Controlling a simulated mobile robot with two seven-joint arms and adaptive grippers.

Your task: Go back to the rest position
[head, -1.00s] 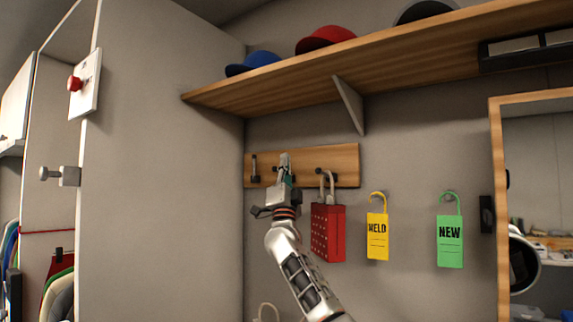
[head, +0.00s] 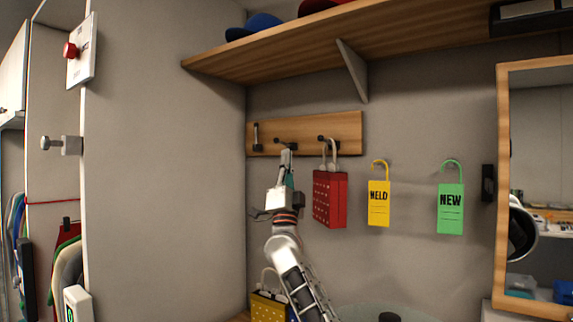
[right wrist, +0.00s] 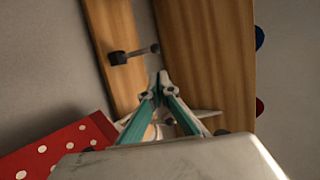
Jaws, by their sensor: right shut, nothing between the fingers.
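My right gripper (head: 287,154) is in the middle of the head view, pointing up, with its arm coming in from below. It is shut and empty. Its fingertips are just below the wooden hook board (head: 306,133), under the middle hook (head: 285,142). In the right wrist view the fingers (right wrist: 160,82) meet at their tips, with the board (right wrist: 122,45) and a dark hook (right wrist: 122,57) beyond them. My left gripper is not in view.
A red dotted bag (head: 330,200) hangs close right of my gripper. A yellow tag (head: 378,205) and a green tag (head: 450,210) hang farther right. A shelf (head: 290,50) juts out above. A yellow dotted bag (head: 266,306) stands below. A grey panel (head: 165,160) is left.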

